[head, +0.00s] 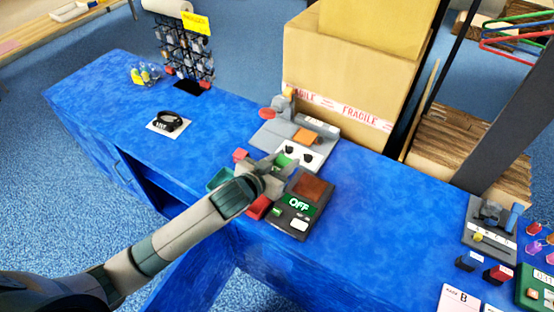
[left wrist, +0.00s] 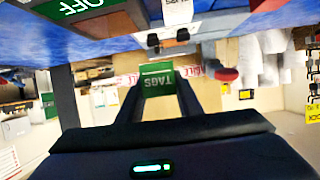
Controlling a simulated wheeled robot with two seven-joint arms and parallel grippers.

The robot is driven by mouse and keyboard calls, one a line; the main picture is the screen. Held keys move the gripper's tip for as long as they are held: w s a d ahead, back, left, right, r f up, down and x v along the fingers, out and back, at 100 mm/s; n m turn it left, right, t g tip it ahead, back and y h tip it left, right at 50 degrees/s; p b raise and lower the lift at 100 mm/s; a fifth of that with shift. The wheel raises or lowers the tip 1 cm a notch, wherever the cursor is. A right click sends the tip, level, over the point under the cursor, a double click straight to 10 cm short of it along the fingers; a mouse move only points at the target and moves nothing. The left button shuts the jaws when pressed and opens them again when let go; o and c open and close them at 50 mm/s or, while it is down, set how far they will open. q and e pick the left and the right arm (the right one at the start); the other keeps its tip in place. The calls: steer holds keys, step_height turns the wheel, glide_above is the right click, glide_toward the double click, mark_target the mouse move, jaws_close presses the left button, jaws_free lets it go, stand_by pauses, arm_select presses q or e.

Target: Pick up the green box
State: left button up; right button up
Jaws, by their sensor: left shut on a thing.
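The green box (left wrist: 157,80), marked "TAGS", sits between the two fingers of my left gripper (left wrist: 155,92) in the left wrist view. The gripper is shut on it. In the head view my left gripper (head: 277,172) is over the blue counter, beside the dark device with the green "OFF" sign. A small green patch of the box (head: 283,160) shows at the fingertips there; the rest is hidden by the gripper. My right gripper is not in view.
The "OFF" device (head: 299,204) stands right of the gripper, a grey device (head: 293,135) behind it. A large carton (head: 350,85) stands behind.

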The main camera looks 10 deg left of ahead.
arm_select(q)
steer(key=shift+s+d+r, duration=0.15)
stand_by(0.5)
